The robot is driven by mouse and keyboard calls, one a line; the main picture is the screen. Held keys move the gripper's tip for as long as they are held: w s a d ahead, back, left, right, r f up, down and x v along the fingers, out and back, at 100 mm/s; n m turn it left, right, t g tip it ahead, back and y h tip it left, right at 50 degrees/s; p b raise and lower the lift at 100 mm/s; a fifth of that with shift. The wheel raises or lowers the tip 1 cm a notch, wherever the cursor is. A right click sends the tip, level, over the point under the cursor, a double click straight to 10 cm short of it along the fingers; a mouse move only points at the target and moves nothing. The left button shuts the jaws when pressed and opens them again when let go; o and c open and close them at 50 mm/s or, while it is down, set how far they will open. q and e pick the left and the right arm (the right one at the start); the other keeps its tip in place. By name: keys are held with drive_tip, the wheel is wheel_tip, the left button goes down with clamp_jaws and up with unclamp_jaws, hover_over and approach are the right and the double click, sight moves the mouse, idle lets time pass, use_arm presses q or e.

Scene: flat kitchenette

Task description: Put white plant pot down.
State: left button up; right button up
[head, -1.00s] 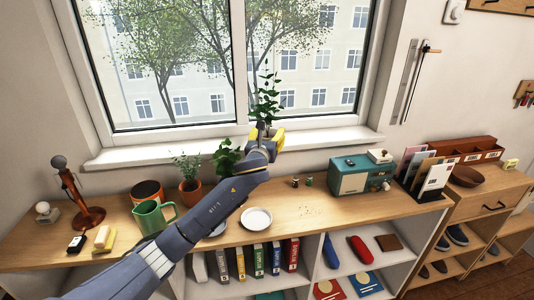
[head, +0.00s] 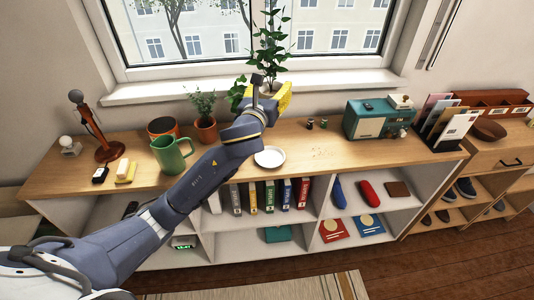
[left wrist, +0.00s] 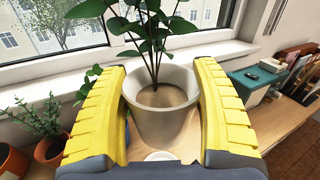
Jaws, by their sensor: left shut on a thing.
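The white plant pot (left wrist: 162,112) sits between the two yellow fingers of my left gripper (left wrist: 163,115) in the left wrist view. It is upright, with soil and a leafy green plant (left wrist: 150,30) in it. In the head view my left gripper (head: 272,98) is in front of the window and hides most of the pot; the plant (head: 271,45) shows above it. The gripper is shut on the pot. The head view does not clearly show whether the pot touches the shelf top (head: 330,150). My right gripper is not in view.
A white saucer (head: 270,156) lies in front of the gripper. A green pitcher (head: 172,154) and a potted plant (head: 205,128) stand to the left. Two small dark items (head: 316,124) and a teal radio (head: 376,120) are to the right. Bare wood lies between saucer and radio.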

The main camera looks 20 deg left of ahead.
use_arm(q)
wheel_tip(320, 180, down, 20)
drive_tip(key=shift+s+a+r, duration=0.1)
drive_tip(key=shift+a, duration=0.05)
idle(0.6)
drive_tip(key=shift+f, duration=0.2)
drive_tip(key=o, duration=1.6)
drive_tip(key=shift+c, duration=0.2)
drive_tip(key=s, duration=1.2)
drive_tip(key=shift+r, duration=0.1)
